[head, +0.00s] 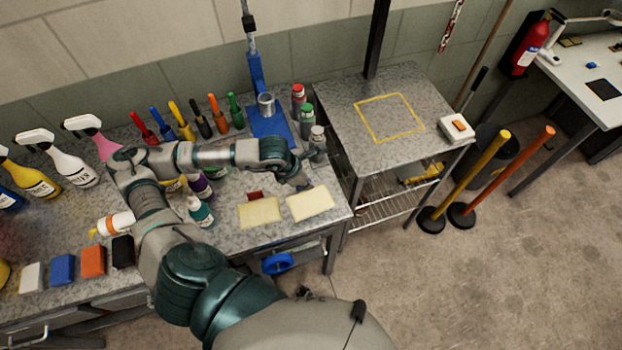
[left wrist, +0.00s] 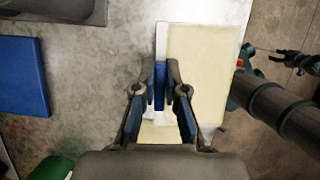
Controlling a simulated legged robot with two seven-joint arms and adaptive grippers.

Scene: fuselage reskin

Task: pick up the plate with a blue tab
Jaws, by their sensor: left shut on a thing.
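A pale yellow plate (head: 311,204) lies at the right front of the metal bench. My left gripper (head: 301,184) is over its back edge; in the left wrist view the gripper (left wrist: 160,98) is shut on the blue tab (left wrist: 160,75) beside the plate (left wrist: 196,70). In the head view the fingers mostly hide this tab. A second pale yellow plate (head: 259,213) with a red tab (head: 255,195) lies just to the left.
Close behind the gripper are a blue stand base (head: 271,148) and several small cans (head: 307,119). The cart (head: 350,110) on the right has a clear top inside a yellow outline (head: 391,117).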

